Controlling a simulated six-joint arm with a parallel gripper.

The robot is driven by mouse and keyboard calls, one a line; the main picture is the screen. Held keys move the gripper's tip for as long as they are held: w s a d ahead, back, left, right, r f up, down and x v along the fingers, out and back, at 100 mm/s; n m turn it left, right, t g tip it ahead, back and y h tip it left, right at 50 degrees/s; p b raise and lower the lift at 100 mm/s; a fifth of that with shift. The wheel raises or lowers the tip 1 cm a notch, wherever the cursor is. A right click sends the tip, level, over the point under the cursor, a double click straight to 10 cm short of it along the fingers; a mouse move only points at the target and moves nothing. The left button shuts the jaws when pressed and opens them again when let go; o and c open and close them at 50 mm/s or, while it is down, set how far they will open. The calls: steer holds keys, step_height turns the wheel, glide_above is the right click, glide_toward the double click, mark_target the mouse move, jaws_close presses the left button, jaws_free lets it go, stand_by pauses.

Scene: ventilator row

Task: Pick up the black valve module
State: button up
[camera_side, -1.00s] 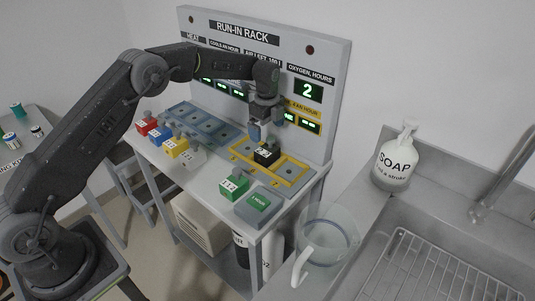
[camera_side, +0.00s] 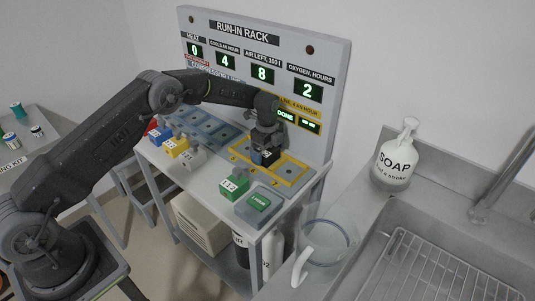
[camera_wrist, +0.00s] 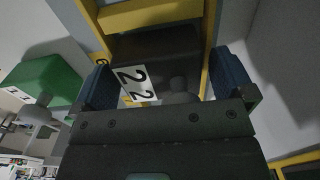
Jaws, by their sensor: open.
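The black valve module (camera_side: 267,158) sits in the yellow-framed bay (camera_side: 297,182) on the rack's bench. In the wrist view the black module (camera_wrist: 160,45) shows ahead, with a white label bearing 2s. My gripper (camera_side: 262,147) is low over the module in the side view and hides part of it. In the wrist view my gripper (camera_wrist: 163,85) is open, with one blue finger pad at each side of the module. I cannot tell whether either pad touches it.
Blue (camera_side: 158,135), yellow (camera_side: 176,147) and white (camera_side: 192,159) modules stand to the left. The rack panel (camera_side: 320,60) rises close behind my gripper.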

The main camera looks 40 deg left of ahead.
steer(key=c, duration=1)
steer(key=shift+r, duration=0.1)
steer(key=shift+c, duration=0.4)
steer(key=shift+r, duration=0.1)
